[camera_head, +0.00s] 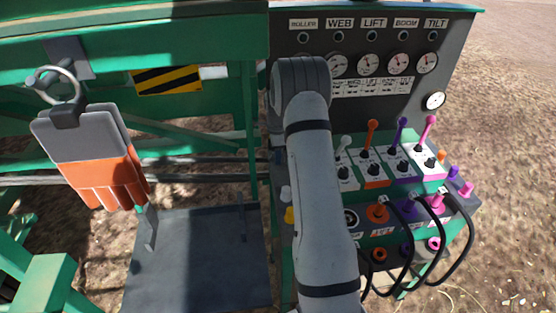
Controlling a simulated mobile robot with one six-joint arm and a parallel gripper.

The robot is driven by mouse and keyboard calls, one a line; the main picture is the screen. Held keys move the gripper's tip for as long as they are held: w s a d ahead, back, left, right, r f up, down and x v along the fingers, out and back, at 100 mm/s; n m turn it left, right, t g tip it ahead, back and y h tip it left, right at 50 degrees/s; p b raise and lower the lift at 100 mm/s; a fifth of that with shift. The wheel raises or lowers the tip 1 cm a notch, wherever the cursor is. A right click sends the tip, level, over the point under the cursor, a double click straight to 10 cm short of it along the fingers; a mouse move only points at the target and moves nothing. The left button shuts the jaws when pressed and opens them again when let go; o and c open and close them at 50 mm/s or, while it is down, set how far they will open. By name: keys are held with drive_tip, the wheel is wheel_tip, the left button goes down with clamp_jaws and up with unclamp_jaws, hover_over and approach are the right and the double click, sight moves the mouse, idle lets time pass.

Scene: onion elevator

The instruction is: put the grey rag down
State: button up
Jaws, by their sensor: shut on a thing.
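My grey arm rises through the middle of the camera_head view and bends at the top, in front of the control stand. My gripper cannot be made out; the arm hides what lies behind it. I cannot make out a grey rag anywhere in this view, so whether it is in the gripper cannot be seen.
A grey and orange glove (95,160) hangs at left from a ring (55,85). A dark flat plate (195,265) below is bare. At right are gauges on a panel (455,50), coloured levers (370,135) and black hoses (465,255). Green beams (190,45) cross the upper left.

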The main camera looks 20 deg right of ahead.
sight(277, 168)
wheel_tip(277, 168, down, 4)
drive_tip(key=shift+f+p, duration=0.1)
drive_tip(key=shift+p, duration=0.45)
drive_tip(key=shift+s+f+b, duration=0.3)
drive_tip(key=shift+f+b, duration=0.25)
drive_tip(key=shift+b, duration=0.2)
drive_tip(key=o, duration=1.1)
drive_tip(key=shift+f, duration=0.25)
drive_tip(key=shift+o, duration=0.2)
drive_tip(key=shift+r, duration=0.1)
drive_tip(key=shift+r+p, duration=0.55)
drive_tip(key=shift+p, duration=0.2)
drive_tip(key=r+b, duration=0.1)
drive_tip(key=r, duration=0.5)
drive_tip(key=r+b, duration=0.1)
drive_tip(key=r, duration=0.5)
drive_tip(key=shift+w+r+b, duration=0.2)
drive_tip(key=shift+r+b, duration=0.05)
drive_tip(key=shift+b, duration=0.15)
